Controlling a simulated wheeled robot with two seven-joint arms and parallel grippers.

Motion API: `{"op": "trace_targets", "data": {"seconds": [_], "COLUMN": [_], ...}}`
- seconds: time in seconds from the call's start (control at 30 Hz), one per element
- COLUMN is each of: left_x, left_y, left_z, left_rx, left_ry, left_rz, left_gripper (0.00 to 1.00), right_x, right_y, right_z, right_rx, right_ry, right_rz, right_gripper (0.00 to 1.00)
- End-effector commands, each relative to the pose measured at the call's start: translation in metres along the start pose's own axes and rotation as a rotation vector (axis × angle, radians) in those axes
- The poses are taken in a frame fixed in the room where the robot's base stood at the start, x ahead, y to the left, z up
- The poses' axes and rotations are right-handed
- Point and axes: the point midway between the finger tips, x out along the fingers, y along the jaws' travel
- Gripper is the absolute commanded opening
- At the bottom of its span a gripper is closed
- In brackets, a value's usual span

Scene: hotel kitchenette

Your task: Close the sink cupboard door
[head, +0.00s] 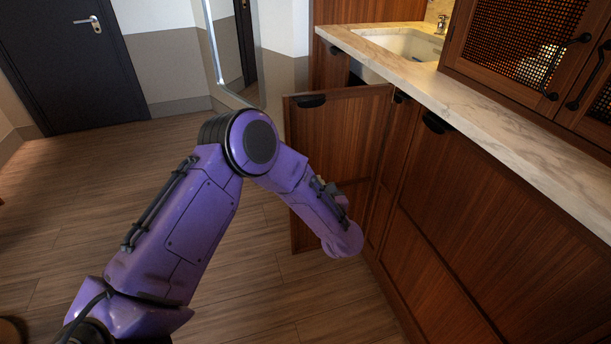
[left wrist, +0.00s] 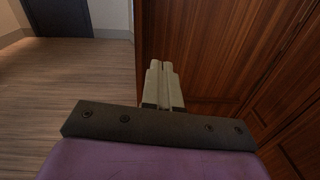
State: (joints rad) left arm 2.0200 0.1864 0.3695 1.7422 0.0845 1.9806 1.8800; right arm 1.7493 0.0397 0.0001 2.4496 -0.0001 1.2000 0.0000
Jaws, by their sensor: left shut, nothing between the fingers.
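The sink cupboard door (head: 330,135) is brown wood with a dark pull near its top edge. It stands open, sticking out from the counter front below the sink (head: 405,43). My purple left arm reaches in front of it, and its wrist hides part of the door's lower panel. My right gripper is not in view.
A marble counter (head: 470,90) runs along the right above more closed wooden cupboard fronts (head: 500,220). A lattice-door cabinet (head: 520,50) stands on it. The wood floor (head: 110,185) at left is clear up to a dark room door (head: 70,60).

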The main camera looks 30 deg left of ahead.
Motion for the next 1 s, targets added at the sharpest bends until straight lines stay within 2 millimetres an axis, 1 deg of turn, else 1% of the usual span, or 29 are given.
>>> {"op": "trace_targets", "data": {"seconds": [0.03, 0.1, 0.17, 0.27, 0.5, 0.7, 0.83, 1.0], "left_x": [0.004, 0.01, 0.017, 0.035, 0.088, 0.125, 0.139, 0.144], "left_y": [-0.001, -0.001, 0.0, 0.001, 0.002, 0.003, 0.003, 0.003], "left_z": [0.001, 0.006, 0.009, 0.009, 0.009, 0.008, 0.009, 0.009], "left_rx": [-0.068, -0.111, -0.116, -0.111, -0.107, -0.105, -0.104, -0.103], "left_ry": [-0.011, -0.018, -0.018, -0.018, -0.018, -0.017, -0.017, -0.016], "left_rz": [0.021, 0.034, 0.034, 0.035, 0.032, 0.031, 0.029, 0.027], "left_gripper": [0.0, 0.0, 0.0, 0.0, 0.0, 0.0, 0.0, 0.0], "right_x": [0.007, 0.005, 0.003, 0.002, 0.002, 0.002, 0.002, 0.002], "right_y": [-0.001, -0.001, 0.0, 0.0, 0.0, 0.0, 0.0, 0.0], "right_z": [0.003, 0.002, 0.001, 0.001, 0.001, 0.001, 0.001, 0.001], "right_rx": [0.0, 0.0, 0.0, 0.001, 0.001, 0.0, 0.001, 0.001], "right_ry": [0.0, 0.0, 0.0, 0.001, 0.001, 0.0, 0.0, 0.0], "right_rz": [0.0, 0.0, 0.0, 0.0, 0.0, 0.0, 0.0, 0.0], "right_gripper": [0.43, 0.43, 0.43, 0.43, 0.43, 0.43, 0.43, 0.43]}}
